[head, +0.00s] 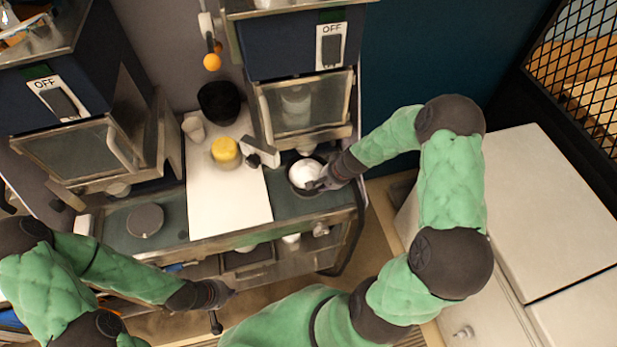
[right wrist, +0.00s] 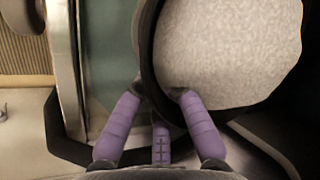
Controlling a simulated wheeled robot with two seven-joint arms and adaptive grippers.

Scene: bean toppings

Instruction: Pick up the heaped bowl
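The heaped bowl (head: 300,187) is dark, with a rounded pale heap in it. It is on the right side of the counter, below the right dispenser. In the right wrist view the dark bowl rim (right wrist: 146,50) curves around a pale, grainy heap (right wrist: 228,52). My right gripper (head: 322,182) is at the bowl's right side. In the right wrist view its purple fingers (right wrist: 160,92) close in on the rim from both sides, one tip over the heap and one outside. I cannot tell whether the bowl touches the counter. My left gripper (head: 228,294) is away from the bowl, low in front of the counter; its finger opening is unclear.
A white board (head: 228,208) lies mid-counter with a yellow-topped container (head: 226,152). A black round container (head: 219,102) stands behind. Dispensers with glass fronts (head: 304,106) (head: 78,154) overhang both sides. A round dark lid (head: 145,220) lies at left. A white cabinet (head: 545,205) stands right.

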